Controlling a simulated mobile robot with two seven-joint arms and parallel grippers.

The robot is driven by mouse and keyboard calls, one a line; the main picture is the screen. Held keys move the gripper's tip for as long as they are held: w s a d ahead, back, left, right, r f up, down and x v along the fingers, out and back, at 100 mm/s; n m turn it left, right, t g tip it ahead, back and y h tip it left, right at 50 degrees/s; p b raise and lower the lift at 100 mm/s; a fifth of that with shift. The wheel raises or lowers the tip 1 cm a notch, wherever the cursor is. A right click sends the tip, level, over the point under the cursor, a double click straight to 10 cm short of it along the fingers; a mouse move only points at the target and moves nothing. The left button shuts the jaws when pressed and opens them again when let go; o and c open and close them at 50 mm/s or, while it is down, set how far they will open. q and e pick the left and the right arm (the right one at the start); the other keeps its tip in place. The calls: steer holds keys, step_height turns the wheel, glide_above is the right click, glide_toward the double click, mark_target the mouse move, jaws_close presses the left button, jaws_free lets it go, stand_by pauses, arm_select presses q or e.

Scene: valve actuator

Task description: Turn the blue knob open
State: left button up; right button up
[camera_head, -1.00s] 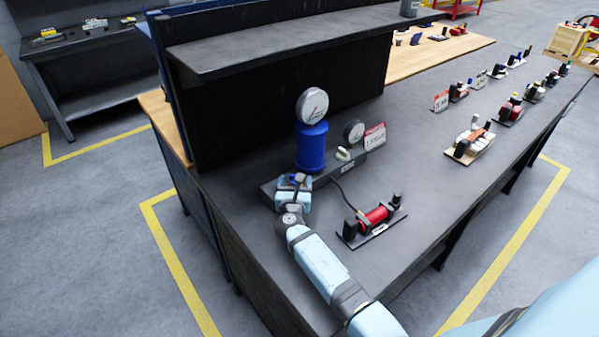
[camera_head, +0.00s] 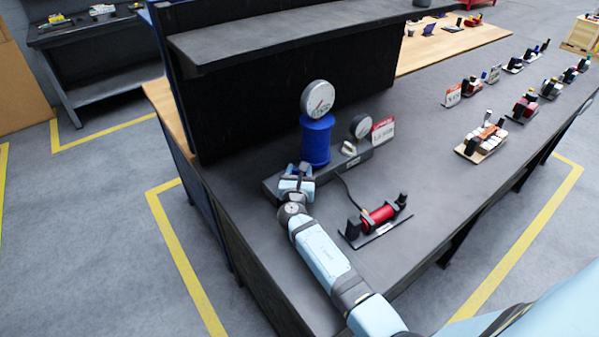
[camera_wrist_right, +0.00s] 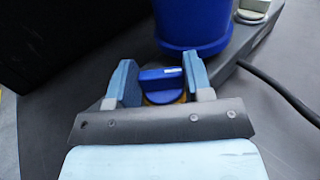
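The blue knob (camera_wrist_right: 160,78) is a short bar on a yellow base, seen in the right wrist view beside a large blue cylinder (camera_wrist_right: 193,22). My right gripper (camera_wrist_right: 161,72) has its two light blue fingers spread, one on each side of the knob. The fingers lie very close to the knob's ends; I cannot tell whether they touch it. In the head view my right gripper (camera_head: 298,170) is over the left end of the dark valve block (camera_head: 345,160), in front of the blue cylinder (camera_head: 316,142), and hides the knob. My left gripper is not in view.
A round gauge (camera_head: 318,99) tops the cylinder, with a smaller gauge (camera_head: 361,126) and pale switch (camera_head: 349,148) to its right. A red cylinder device (camera_head: 379,215) lies right of my arm. A shelf (camera_head: 290,40) overhangs behind. A black cable (camera_wrist_right: 280,93) runs right.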

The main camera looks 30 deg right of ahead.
steer(key=shift+c, duration=0.7)
steer(key=shift+d+r+n+t+y+p, duration=0.2)
steer(key=shift+n+t+y+p, duration=0.25)
steer(key=shift+n+y, duration=0.3)
steer(key=shift+f+n+t+y, duration=0.15)
steer(key=shift+n+t+y, duration=0.6)
steer(key=shift+y, duration=0.7)
steer(key=o, duration=0.9)
steer(key=shift+a, duration=0.1)
steer(key=v, duration=1.4)
steer(key=shift+b, duration=0.35)
